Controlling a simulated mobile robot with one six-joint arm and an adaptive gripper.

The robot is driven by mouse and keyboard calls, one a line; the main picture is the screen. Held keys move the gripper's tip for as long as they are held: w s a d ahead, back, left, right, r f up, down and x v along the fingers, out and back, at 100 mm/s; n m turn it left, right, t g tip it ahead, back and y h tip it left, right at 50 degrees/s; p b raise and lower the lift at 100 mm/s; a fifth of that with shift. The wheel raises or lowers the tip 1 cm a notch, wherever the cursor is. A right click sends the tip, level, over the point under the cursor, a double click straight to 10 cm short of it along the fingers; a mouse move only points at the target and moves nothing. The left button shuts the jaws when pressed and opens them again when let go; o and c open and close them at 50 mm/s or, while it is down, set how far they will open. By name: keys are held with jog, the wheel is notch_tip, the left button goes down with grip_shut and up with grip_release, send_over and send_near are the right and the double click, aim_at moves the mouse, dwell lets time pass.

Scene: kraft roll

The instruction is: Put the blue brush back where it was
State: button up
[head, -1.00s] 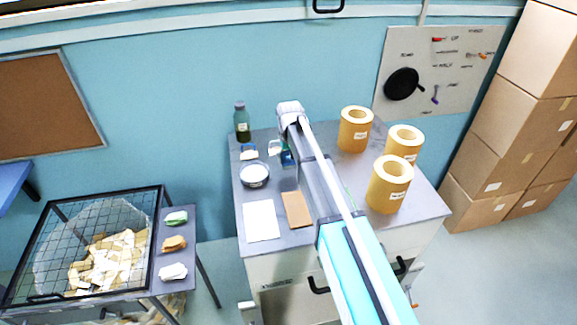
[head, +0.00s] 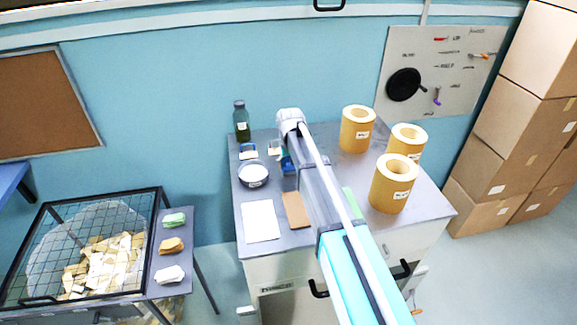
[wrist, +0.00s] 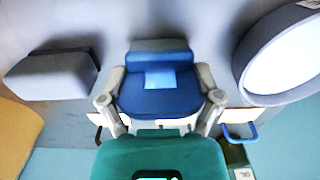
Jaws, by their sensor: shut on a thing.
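The blue brush (wrist: 158,88), with a light blue patch on it, sits between the two pale fingers of my gripper (wrist: 160,105) in the wrist view. My gripper is shut on it. In the head view my gripper (head: 283,158) is over the back part of the grey worktop (head: 318,140), just right of the white round dish (head: 253,174). The arm hides part of the gripper and brush there. I cannot tell whether the brush touches the worktop. A teal body (wrist: 160,158) covers the bottom middle of the wrist view.
The dish rim (wrist: 255,60) and a grey block (wrist: 52,76) flank the brush in the wrist view. White paper (head: 261,221), brown card (head: 296,210) and kraft rolls (head: 394,183) also occupy the worktop.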

jog(key=shift+f, duration=0.2)
jog(key=o, duration=0.8)
jog(key=shift+r, duration=0.2)
notch_tip(320, 180, up, 12)
jog(key=p, duration=1.2)
dwell(0.4)
jog(key=s+d+m, duration=0.1)
jog(key=s+d, duration=0.6)
jog(key=s, duration=0.1)
jog(key=s+d+m, duration=0.1)
jog(key=s+d, duration=0.7)
jog(key=s, duration=0.1)
jog(key=s+d+m, duration=0.1)
jog(key=s+d, duration=0.6)
jog(key=s, duration=0.1)
jog(key=shift+s+d, duration=0.35)
